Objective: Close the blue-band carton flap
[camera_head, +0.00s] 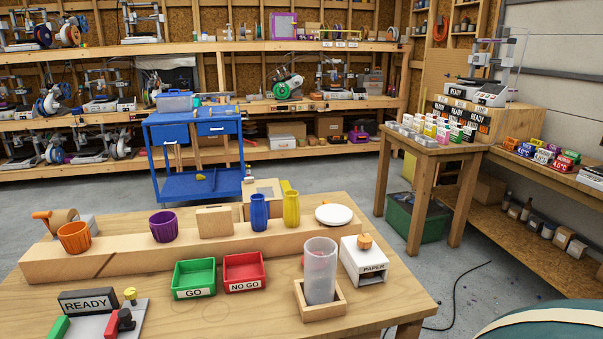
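I cannot make out a carton with a blue band. A small tan box (214,222) stands on the raised wooden ledge of the near table, and no blue band shows on it. Another light tan box-like thing (262,187) is behind the ledge, partly hidden by a blue ribbed vase (259,212) and a yellow one (291,208). Whether it is a carton with a raised flap I cannot tell. Neither of my grippers is in view.
The near table (235,319) holds a green GO tray (194,278), a red NO GO tray (244,272), a clear cylinder (320,270) in a wooden holder and a white PAPER box (363,261). A blue cart (199,185) stands behind. Grey floor (345,180) is open between tables.

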